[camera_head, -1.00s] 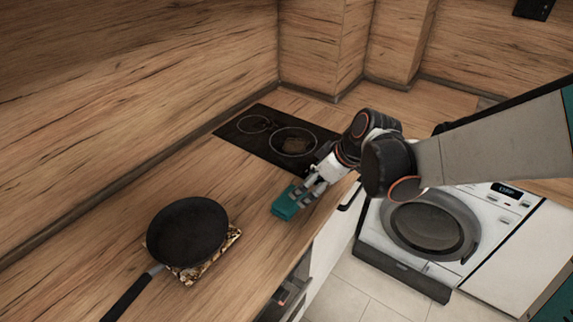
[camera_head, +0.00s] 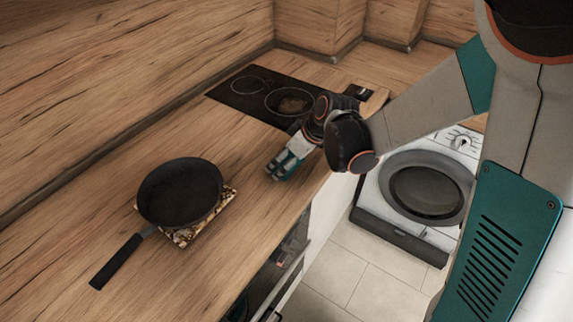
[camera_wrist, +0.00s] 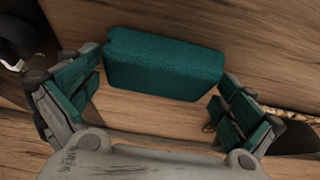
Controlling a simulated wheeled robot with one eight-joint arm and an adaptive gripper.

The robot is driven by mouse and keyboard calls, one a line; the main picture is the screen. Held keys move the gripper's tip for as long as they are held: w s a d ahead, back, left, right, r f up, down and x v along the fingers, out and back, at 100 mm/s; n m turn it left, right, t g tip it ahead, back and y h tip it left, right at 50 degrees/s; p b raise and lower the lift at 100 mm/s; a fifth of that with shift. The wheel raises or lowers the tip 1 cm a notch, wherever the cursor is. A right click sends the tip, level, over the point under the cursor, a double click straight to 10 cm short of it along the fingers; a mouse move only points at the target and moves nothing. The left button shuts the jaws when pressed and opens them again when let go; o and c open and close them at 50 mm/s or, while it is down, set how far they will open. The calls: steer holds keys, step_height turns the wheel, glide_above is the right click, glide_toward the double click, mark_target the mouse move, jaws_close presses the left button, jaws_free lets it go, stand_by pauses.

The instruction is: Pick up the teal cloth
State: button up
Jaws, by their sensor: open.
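The teal cloth (camera_wrist: 165,65) is a folded, block-like bundle on the wood counter. In the wrist view it lies at the upper middle, just beyond and between the spread fingers of my gripper (camera_head: 281,168). The fingers have teal pads and stand open, one to each side of the cloth, with bare counter showing between cloth and palm. I see no clear contact. In the head view my gripper is low over the counter near its front edge, and it largely hides the cloth.
A black frying pan (camera_head: 180,190) sits on a patterned trivet (camera_head: 190,234) to the left, its handle toward the front. A black hob (camera_head: 246,97) lies behind my gripper. A white washing machine (camera_head: 420,190) stands below at right. The counter between pan and gripper is clear.

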mark_target(287, 158)
steer(key=c, duration=0.8)
steer(key=shift+o, duration=0.2)
steer(key=shift+r, duration=0.1)
step_height(287, 158, up, 20)
steer(key=p, duration=0.7)
steer(key=shift+s, duration=0.15)
